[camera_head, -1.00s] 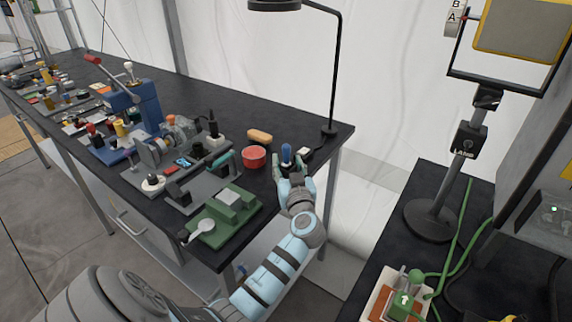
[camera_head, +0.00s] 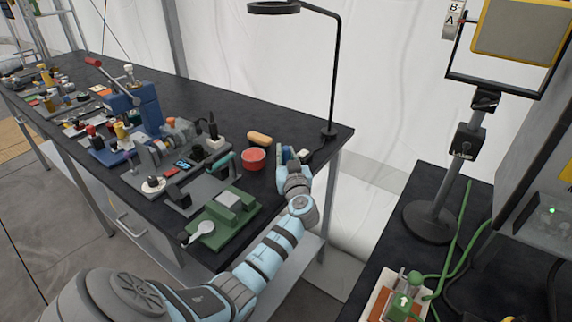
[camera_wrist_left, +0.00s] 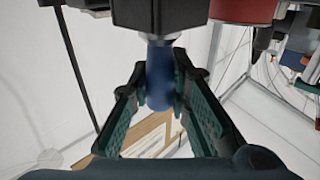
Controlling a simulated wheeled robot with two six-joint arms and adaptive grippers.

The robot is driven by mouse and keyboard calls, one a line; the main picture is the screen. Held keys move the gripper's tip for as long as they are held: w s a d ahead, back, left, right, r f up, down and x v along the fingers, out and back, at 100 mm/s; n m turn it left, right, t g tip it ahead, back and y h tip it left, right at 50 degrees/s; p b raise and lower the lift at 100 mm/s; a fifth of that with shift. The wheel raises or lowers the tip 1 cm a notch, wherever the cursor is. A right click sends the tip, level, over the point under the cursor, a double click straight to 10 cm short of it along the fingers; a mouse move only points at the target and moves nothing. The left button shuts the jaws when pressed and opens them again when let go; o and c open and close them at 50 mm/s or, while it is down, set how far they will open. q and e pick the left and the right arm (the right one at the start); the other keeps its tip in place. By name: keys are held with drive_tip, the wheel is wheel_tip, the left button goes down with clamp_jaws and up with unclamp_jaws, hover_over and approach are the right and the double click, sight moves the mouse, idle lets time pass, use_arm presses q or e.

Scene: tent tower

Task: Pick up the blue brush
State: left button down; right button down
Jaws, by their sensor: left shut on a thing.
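The blue brush (camera_wrist_left: 158,75) is between the two green fingers of my left gripper (camera_wrist_left: 160,100) in the left wrist view. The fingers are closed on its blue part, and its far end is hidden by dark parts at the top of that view. In the head view my left gripper (camera_head: 287,158) is at the right end of the black bench, just right of the red bowl. Only a small bit of the brush's blue (camera_head: 287,152) shows there, between the fingers. I cannot tell whether the brush touches the bench. My right gripper is not in view.
The red bowl (camera_head: 253,159) and an orange-tan block (camera_head: 260,139) are close left of my gripper. A black lamp pole (camera_head: 334,80) stands behind it on the bench (camera_head: 225,110). A green fixture (camera_head: 226,215) is at the front edge. Several tools crowd the left.

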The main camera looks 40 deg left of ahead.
use_arm(q)
wheel_tip(320, 180, up, 20)
drive_tip(key=p, duration=0.3)
drive_tip(key=shift+p, duration=0.35)
